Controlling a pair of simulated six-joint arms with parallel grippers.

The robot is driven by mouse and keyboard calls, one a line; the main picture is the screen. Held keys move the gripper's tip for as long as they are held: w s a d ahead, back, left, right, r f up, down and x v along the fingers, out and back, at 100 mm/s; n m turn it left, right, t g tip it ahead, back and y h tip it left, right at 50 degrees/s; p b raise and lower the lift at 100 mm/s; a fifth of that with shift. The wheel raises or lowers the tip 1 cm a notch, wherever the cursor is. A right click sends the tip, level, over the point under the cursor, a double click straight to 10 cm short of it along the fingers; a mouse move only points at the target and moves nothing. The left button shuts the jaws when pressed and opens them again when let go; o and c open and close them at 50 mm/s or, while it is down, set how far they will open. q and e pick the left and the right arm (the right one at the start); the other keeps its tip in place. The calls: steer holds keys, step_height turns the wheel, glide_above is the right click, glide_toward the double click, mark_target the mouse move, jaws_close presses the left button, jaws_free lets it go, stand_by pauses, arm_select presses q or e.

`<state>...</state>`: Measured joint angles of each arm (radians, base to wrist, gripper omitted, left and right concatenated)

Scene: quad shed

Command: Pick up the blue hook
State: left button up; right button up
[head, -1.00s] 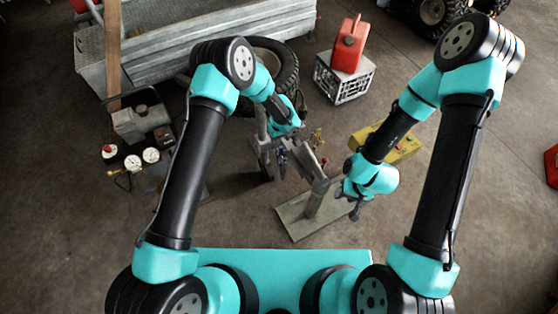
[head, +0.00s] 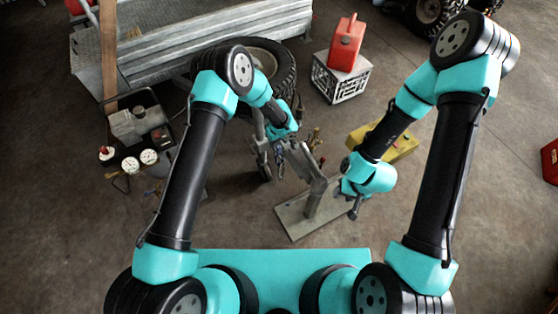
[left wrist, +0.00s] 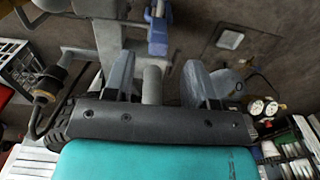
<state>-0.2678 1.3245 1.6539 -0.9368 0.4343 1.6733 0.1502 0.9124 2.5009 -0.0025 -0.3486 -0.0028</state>
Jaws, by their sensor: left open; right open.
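The blue hook (left wrist: 157,34) shows at the top of the left wrist view, hanging on a grey metal stand. It lies beyond my open left fingers (left wrist: 160,76), apart from them and roughly on the line between them. A grey post stands between the two fingers, with nothing gripped. In the head view the hook (head: 279,160) is a small blue patch just below my left gripper (head: 277,143), partly hidden by the stand and the arm. My right gripper (head: 355,208) is open and empty, low and to the right of the stand's post.
The stand's flat base (head: 300,218) rests on the floor. A yellow box (head: 396,144) lies behind my right forearm. A red can (head: 347,44) sits on a crate (head: 340,80). A tyre (head: 284,62) and gauges (head: 148,156) are nearby.

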mark_target(279, 146)
arm_select(q)
steer(key=shift+d+f, duration=0.15)
steer(key=shift+f, duration=2.45)
steer(key=shift+c, duration=0.5)
jaws_close()
steer(key=shift+r, duration=0.1)
